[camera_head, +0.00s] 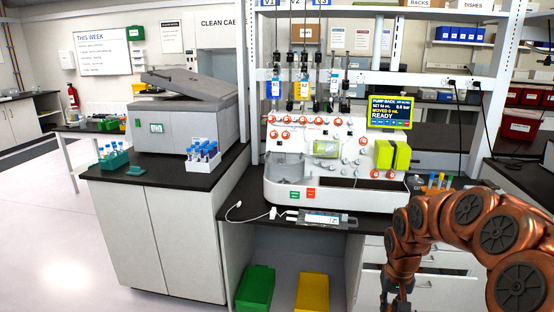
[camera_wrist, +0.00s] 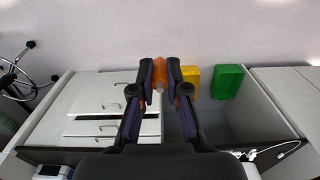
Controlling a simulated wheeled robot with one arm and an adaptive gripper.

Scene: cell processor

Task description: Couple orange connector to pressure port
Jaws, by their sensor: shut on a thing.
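My gripper (camera_wrist: 160,82) is shut on the orange connector (camera_wrist: 160,74), which sits between the two fingertips in the wrist view. The connector has an orange body and a paler tip. In the head view my gripper (camera_head: 397,291) hangs low at the lower right, in front of the drawers and apart from the machine; the connector cannot be made out there. The white cell processor (camera_head: 300,195) stands on the bench with several red-orange ringed knobs or ports on its front. I cannot tell which one is the pressure port.
The black bench top (camera_head: 240,208) carries a small device with a white cable (camera_head: 323,219) at its front. A rack of coloured tubes (camera_head: 437,184) stands right of the machine. A green bin (camera_head: 255,288) and a yellow bin (camera_head: 312,292) are below. The floor at left is clear.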

